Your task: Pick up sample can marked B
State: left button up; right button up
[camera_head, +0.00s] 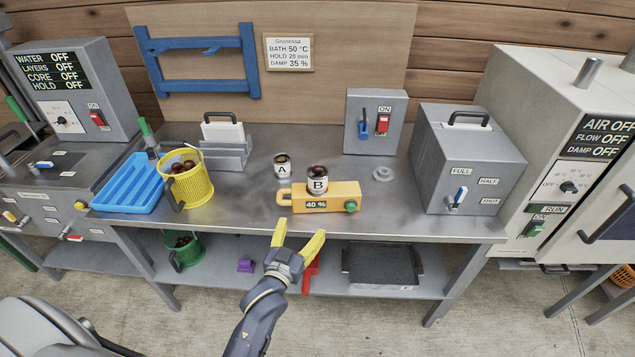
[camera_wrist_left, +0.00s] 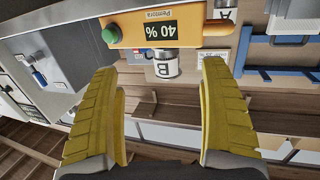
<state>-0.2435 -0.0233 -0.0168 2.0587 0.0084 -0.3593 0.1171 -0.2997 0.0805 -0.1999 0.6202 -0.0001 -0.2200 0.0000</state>
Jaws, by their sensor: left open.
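The sample can marked B (camera_head: 318,181) is a small white-labelled can with dark brown contents. It stands upright on the yellow meter (camera_head: 340,197), whose display reads 40 %. Can B also shows upside down in the left wrist view (camera_wrist_left: 162,64), beyond the gap between my fingers. The sample can marked A (camera_head: 282,166) stands on the table behind and left of it. My left gripper (camera_head: 298,243) is open and empty, in front of the table edge and short of the meter; its yellow fingers show in the left wrist view (camera_wrist_left: 160,95). My right gripper is not seen.
A yellow basket (camera_head: 197,190) of chestnuts and a blue tray (camera_head: 128,184) stand on the left of the table (camera_head: 245,207). A grey box with a lever (camera_head: 450,160) stands at right. A small grey disc (camera_head: 383,174) lies right of the meter.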

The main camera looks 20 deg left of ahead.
aim_at(315, 185)
pick_arm(q)
notch_tip(315, 185, up, 5)
jog(key=t, duration=0.1)
jog(key=w, duration=1.1)
jog(key=shift+w+a+f, duration=0.15)
jog(key=shift+a+f, duration=0.05)
jog(key=shift+a, duration=0.2)
jog(key=shift+w+a+r, duration=0.1)
jog(key=shift+w+a, duration=0.05)
jog(key=shift+w, duration=1.25)
jog(key=shift+w+a, duration=0.1)
jog(key=shift+w, duration=1.25)
jog(key=shift+c, duration=0.3)
jog(key=c, duration=1.3)
